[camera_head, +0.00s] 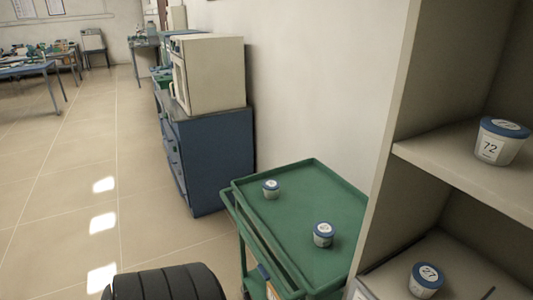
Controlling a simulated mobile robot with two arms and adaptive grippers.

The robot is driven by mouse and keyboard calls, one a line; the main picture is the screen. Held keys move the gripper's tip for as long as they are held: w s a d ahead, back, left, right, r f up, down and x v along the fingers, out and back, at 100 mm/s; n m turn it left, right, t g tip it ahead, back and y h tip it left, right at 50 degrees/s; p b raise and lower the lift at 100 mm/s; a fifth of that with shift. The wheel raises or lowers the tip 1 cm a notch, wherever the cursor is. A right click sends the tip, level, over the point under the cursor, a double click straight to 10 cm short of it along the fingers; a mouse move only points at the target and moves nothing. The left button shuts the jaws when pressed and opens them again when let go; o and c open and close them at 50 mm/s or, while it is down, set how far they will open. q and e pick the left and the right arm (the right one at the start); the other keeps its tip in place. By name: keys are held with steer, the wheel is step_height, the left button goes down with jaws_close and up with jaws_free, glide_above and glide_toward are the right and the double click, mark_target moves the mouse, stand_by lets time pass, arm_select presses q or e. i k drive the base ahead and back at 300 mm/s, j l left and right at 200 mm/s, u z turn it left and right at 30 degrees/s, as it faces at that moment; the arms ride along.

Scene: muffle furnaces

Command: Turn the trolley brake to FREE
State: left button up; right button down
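The green trolley (305,205) stands right of the picture's middle, close to the wall and beside the shelf unit. I cannot tell whether either belongs to the brake. The brake's setting cannot be read, and the trolley's lower part is cut off. Neither of my grippers is in view.
A shelf unit (394,165) at the right holds tubs marked 72 (502,141) and 27 (426,280). A blue cabinet (214,160) with a pale furnace (213,75) stands behind the trolley. The tiled floor (75,190) at left is clear. A black ribbed shape (165,284) shows at bottom.

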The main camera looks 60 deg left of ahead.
mark_target(262, 269)
steer(key=u, duration=1.85)
